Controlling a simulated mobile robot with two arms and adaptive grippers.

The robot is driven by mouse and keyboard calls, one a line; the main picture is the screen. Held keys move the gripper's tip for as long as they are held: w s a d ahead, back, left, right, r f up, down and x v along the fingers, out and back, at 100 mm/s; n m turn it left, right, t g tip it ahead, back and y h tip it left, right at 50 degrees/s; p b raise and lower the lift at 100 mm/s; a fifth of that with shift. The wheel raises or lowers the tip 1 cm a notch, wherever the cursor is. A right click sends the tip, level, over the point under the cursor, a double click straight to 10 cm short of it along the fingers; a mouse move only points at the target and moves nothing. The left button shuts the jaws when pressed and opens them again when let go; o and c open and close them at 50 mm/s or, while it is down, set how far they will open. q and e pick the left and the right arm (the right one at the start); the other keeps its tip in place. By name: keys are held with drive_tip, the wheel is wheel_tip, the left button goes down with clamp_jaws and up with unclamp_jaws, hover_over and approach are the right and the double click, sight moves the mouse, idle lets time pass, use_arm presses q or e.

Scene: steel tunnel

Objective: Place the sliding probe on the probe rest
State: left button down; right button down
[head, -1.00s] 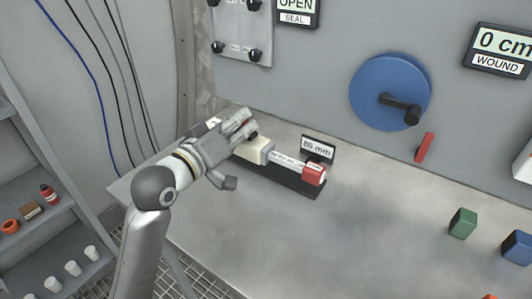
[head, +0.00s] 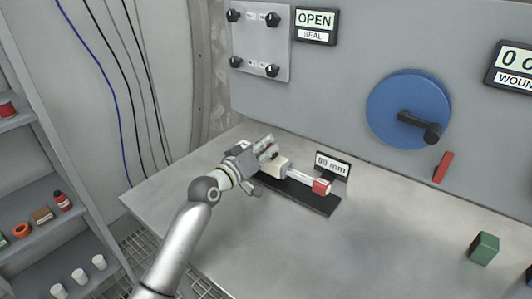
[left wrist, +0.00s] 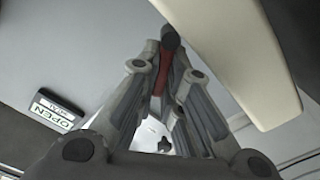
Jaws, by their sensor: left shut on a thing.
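A gauge lies on the steel bench in the head view. It has a cream block (head: 276,168), a white marked bar (head: 302,179) and a red end (head: 321,187) on a long black base (head: 312,201). I cannot tell which part is the sliding probe or the probe rest. My left gripper (head: 267,149) is at the cream block's far-left end. In the left wrist view it is shut on a narrow red part (left wrist: 162,72) with a dark round end; the cream block (left wrist: 225,45) is close beside the fingers. My right gripper is not in view.
A small display (head: 332,165) reading about 80 mm stands behind the gauge. A blue wheel with a black crank (head: 408,105) is on the wall. A green block (head: 484,248) sits at the right. A shelf (head: 40,215) stands left. The bench front is clear.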

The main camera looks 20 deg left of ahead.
use_arm(q)
drive_tip(key=shift+f, duration=0.8)
drive_tip(key=shift+f, duration=0.1)
drive_tip(key=c, duration=1.6)
unclamp_jaws()
drive_tip(key=shift+f, duration=0.15)
drive_tip(key=shift+r, duration=0.2)
drive_tip(key=shift+s+a, duration=0.1)
drive_tip(key=shift+s, duration=0.2)
drive_tip(key=p+v, duration=0.2)
drive_tip(key=v, duration=0.8)
drive_tip(key=shift+s+a, duration=0.25)
drive_tip(key=shift+s, duration=0.45)
